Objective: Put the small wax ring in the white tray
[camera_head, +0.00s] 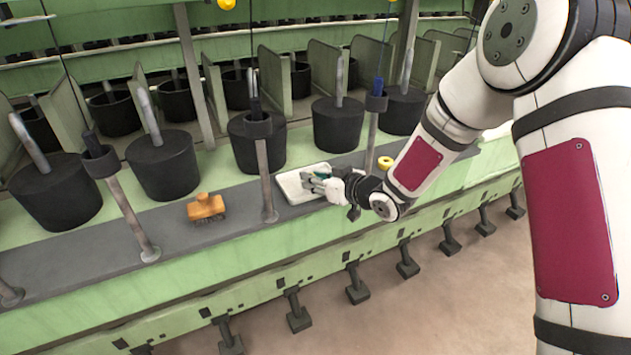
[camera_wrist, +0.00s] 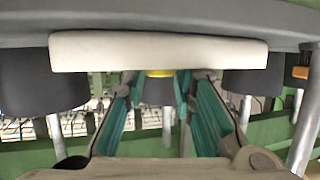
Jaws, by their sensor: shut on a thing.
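The white tray (camera_head: 290,190) lies on the grey ledge in the head view. In the wrist view, which looks upside down, the tray (camera_wrist: 100,52) spans the top of the picture. My gripper (camera_head: 312,180) is at the tray, with its fingertips over it. In the wrist view my gripper's teal fingers (camera_wrist: 158,88) are closed on a small yellow piece, the small wax ring (camera_wrist: 160,73), of which only a thin strip shows. I cannot tell whether it touches the tray. The held ring is hidden in the head view.
Another yellow ring (camera_head: 385,162) lies on the ledge right of the tray. A brush with an orange handle (camera_head: 206,207) lies to the left. A metal post (camera_head: 265,180) stands close to the tray's left end. Black pots (camera_head: 257,145) line the ledge's back.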

